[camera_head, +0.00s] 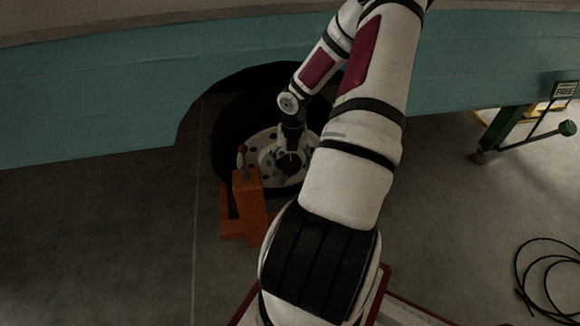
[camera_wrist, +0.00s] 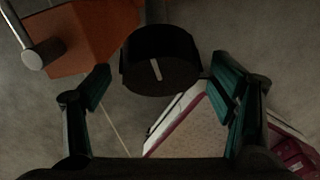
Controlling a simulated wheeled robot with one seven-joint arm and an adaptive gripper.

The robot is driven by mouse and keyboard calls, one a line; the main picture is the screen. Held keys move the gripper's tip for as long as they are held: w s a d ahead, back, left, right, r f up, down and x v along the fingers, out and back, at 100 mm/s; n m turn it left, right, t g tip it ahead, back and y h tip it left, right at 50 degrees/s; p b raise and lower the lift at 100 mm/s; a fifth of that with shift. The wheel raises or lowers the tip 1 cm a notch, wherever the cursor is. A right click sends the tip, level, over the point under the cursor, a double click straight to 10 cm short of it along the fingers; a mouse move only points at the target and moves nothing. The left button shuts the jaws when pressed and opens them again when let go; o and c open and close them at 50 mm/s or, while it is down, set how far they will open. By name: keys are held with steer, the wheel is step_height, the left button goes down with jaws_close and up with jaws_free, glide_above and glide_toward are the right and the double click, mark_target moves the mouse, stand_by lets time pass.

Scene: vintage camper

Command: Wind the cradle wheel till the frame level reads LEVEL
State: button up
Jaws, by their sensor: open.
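A dark round wheel (camera_wrist: 158,48) with a pale line on its face shows in the wrist view, likely the cradle wheel. It sits between my spread fingers; I see no clear contact. My gripper (camera_wrist: 162,70) is open with nothing clamped. In the head view my gripper (camera_head: 288,162) is in front of the tyre and beside the orange cradle (camera_head: 248,205). The orange cradle's body (camera_wrist: 95,38) also shows at the upper left of the wrist view. I cannot make out the frame level or its reading.
The black tyre (camera_head: 228,140) with a pale hub stands under the teal camper side (camera_head: 90,105). At right is a green stand (camera_head: 505,128) with a sign reading FREE (camera_head: 565,90). A black cable (camera_head: 525,290) lies on the floor. The left floor is clear.

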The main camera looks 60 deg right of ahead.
steer(key=shift+f, duration=0.5)
steer(key=c, duration=1.1)
steer(key=shift+r+p, duration=0.1)
steer(key=shift+p, duration=0.25)
